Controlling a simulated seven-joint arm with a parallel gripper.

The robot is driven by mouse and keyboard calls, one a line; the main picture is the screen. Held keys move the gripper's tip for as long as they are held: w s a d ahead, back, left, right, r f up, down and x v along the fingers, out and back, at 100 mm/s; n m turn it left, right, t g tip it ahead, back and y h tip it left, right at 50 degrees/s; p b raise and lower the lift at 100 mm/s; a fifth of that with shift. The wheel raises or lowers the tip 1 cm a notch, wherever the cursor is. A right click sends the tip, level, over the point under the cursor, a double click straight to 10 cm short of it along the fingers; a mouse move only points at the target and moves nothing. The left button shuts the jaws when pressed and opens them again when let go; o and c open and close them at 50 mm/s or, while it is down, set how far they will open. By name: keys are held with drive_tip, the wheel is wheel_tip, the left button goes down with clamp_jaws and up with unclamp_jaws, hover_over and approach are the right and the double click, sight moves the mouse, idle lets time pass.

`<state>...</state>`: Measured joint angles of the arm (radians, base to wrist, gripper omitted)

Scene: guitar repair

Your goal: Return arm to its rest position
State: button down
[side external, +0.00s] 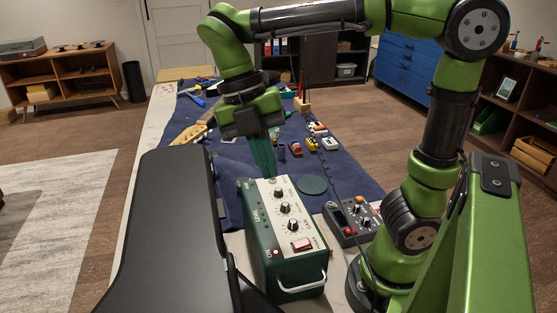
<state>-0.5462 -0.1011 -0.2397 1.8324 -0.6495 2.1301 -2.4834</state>
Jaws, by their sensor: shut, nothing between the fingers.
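My gripper (262,158) hangs from my green arm, pointing down above the far end of a green amplifier-like box. Its fingers look closed together and hold nothing that I can see. The green box (262,250) has a cream top panel with several black knobs, a red switch and a white handle at the near end. The fingertips are close to the box's far end, and I cannot tell whether they touch it.
A dark blue cloth (350,185) covers the bench, with several small pedals (329,144) and tools on it. A grey control box (352,220) with knobs stands right of the green box. A black chair-like shape (170,235) fills the left foreground. Space above the cloth is open.

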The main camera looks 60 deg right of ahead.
drive_tip(key=d+f+m+t, duration=0.1)
drive_tip(key=m+t, duration=0.2)
drive_tip(key=m, duration=0.6)
drive_tip(key=d+f+m+t+y, duration=0.1)
drive_tip(key=m+t, duration=0.3)
drive_tip(key=m, duration=0.5)
drive_tip(key=d+f+m+t, duration=0.2)
drive_tip(key=d+m+t, duration=0.1)
drive_tip(key=m, duration=0.6)
drive_tip(key=shift+w+d+m+t+y, duration=0.3)
drive_tip(key=shift+t+y, duration=0.1)
drive_tip(key=shift+t, duration=0.1)
drive_tip(key=c, duration=1.8)
unclamp_jaws()
